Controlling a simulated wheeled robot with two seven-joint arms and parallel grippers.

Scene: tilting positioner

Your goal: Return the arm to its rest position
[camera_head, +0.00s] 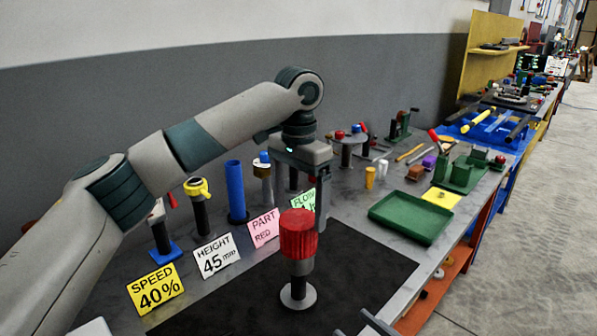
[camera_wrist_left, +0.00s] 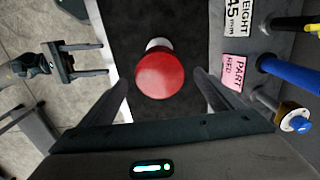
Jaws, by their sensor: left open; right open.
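A red ribbed cylinder (camera_head: 298,235) stands upright on a grey post with a round base on the dark mat (camera_head: 220,308). My left arm reaches in from the left, and its left gripper (camera_head: 308,208) points down at the red cylinder. In the left wrist view the open fingers lie either side of the round red top (camera_wrist_left: 160,76), with gaps showing on both sides. In the head view one finger shows behind the cylinder; the other is hidden. My right gripper (camera_wrist_left: 105,58) is open and empty over the table's front edge; only its fingertips show at the head view's bottom edge.
Signs stand behind the mat: yellow SPEED 40% (camera_head: 156,289), white HEIGHT 45 mm (camera_head: 216,256), pink PART RED (camera_head: 264,228). Behind them are a blue tube (camera_head: 236,191) and a yellow-topped post (camera_head: 198,205). A green tray (camera_head: 411,217) is at right. The mat right of the cylinder is clear.

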